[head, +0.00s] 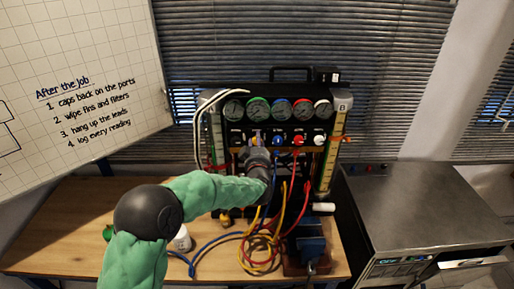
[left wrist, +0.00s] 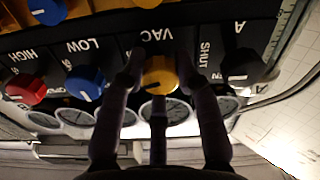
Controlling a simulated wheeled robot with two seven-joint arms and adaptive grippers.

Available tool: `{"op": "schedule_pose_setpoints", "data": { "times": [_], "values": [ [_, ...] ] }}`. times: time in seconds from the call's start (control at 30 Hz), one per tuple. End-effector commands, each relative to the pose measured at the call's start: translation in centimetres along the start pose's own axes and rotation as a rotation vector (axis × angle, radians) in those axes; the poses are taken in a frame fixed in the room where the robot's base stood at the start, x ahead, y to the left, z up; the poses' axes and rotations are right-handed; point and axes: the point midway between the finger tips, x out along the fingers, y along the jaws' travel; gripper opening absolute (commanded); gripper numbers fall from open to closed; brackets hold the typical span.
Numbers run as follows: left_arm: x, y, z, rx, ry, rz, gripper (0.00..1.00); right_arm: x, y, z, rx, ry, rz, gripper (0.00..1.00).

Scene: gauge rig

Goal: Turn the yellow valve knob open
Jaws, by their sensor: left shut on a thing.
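The yellow valve knob (left wrist: 160,73) sits on the dark panel of the gauge rig, under the upside-down label VAC in the left wrist view. My left gripper (left wrist: 160,80) is shut on it, with fingers on both sides and another finger in front of its lower middle. A dark mark shows on the knob's face. In the head view my left gripper (head: 257,155) reaches the knob row from below and largely hides the yellow knob. My right gripper is not in view.
A blue knob (left wrist: 85,82), a red knob (left wrist: 26,88) and a black knob (left wrist: 241,68) flank the yellow one closely. Gauges (head: 281,109) line the rig above.

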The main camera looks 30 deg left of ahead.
Motion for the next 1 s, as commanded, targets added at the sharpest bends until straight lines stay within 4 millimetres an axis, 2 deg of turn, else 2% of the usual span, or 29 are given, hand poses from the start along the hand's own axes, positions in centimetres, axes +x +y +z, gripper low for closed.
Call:
{"op": "schedule_pose_setpoints", "data": {
  "times": [0.03, 0.2, 1.0],
  "values": [
    [0.0, -0.2, 0.3, -0.04, 0.005, 0.001, 0.0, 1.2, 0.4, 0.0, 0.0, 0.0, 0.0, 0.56],
    [0.0, -0.2, 0.5, -0.2, 0.004, 0.002, 0.0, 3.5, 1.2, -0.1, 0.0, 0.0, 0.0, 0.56],
    [0.0, -0.2, 0.4, -0.959, 0.001, 0.002, 0.0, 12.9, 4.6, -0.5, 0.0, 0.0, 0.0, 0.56]
  ]
}}
